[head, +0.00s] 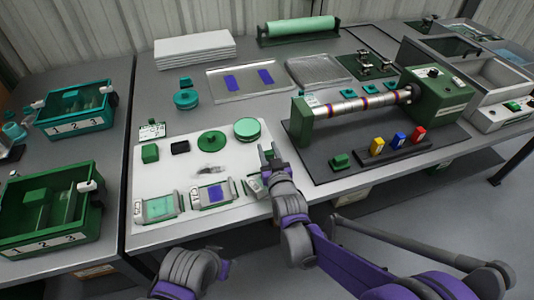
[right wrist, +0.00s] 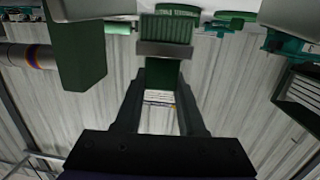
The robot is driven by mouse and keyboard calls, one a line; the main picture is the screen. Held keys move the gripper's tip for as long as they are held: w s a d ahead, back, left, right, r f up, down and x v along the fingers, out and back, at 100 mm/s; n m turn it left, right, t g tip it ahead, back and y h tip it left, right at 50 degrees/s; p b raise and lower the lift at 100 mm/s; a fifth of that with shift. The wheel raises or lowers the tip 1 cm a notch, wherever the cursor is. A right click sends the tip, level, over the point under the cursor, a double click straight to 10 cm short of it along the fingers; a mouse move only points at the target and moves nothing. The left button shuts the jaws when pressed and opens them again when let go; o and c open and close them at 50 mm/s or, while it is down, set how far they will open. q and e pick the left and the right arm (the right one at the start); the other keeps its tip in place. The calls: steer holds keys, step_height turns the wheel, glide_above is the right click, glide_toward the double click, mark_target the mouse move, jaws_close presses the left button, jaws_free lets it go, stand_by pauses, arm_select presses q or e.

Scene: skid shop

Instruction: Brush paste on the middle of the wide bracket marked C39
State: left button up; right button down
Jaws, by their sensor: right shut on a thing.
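My right gripper (head: 268,153) is above the right side of the white mat (head: 140,185). In the right wrist view it (right wrist: 160,95) is shut on a brush (right wrist: 165,30) with a green handle, grey ferrule and dark green bristles. Three brackets lie along the mat's front edge: a left one with a green pad (head: 160,208), a middle one with a blue pad (head: 213,194), and a right one (head: 253,187) partly hidden by my right arm. Their markings are too small to read. A round green pot (head: 247,129) and a green disc (head: 212,142) lie behind.
A green block (head: 150,153), a black block (head: 180,147) and a small card (head: 152,130) are on the mat's left. A green machine with a roller (head: 350,105) stands to the right.

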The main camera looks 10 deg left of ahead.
mark_target(268, 151)
steer(key=shift+s+d+r, duration=0.1)
steer(key=shift+r, duration=0.6)
steer(key=shift+r+p, duration=1.7)
steer(key=shift+r, duration=0.45)
